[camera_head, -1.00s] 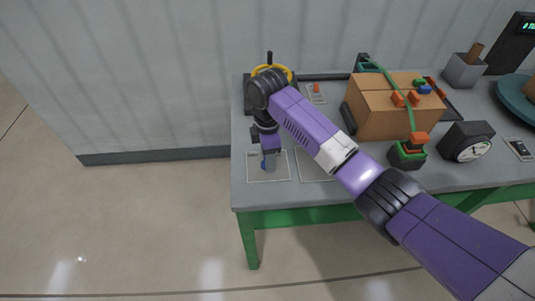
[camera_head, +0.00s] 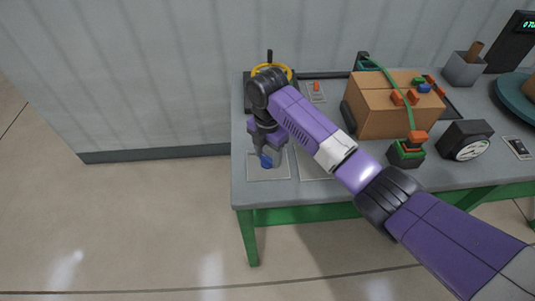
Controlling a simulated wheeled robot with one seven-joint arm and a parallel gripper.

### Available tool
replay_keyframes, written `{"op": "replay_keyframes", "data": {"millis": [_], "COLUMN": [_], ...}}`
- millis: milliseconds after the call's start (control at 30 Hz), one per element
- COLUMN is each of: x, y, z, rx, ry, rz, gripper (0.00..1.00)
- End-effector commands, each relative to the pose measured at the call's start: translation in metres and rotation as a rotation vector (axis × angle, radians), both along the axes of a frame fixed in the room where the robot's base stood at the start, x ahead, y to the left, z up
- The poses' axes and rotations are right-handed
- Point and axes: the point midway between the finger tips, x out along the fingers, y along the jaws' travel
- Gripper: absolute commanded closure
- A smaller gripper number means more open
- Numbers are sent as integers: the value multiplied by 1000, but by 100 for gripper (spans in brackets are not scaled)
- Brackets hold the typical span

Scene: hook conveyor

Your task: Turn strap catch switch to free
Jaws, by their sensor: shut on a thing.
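My gripper (camera_head: 267,153) is over the front left of the table, above a pale outlined square. It is shut on a small blue thing (camera_head: 266,161), whose shape is mostly hidden by the fingers. A green strap (camera_head: 397,92) runs over a brown box (camera_head: 385,112) down to a dark block with green and orange parts (camera_head: 407,152) at the table's front. A small plate with an orange lever (camera_head: 316,88) lies behind my arm, and a dark switch on a plate (camera_head: 518,147) is at the right. I cannot tell which is the strap catch switch.
A yellow ring handle (camera_head: 272,70) stands at the back left, partly behind my arm. A dial gauge (camera_head: 467,141), a grey bin (camera_head: 463,70) and a teal round platform (camera_head: 517,94) are at the right. My forearm crosses above the table's front middle.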

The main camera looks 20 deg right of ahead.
Motion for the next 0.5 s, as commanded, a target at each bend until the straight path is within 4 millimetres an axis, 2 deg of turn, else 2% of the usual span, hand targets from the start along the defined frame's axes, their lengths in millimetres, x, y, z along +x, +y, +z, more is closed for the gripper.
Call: {"op": "replay_keyframes", "data": {"millis": [467,500], "x": [0,0], "y": [1,1], "z": [1,1], "rx": [2,1], "ry": [-1,0], "rz": [17,17], "gripper": [90,45]}}
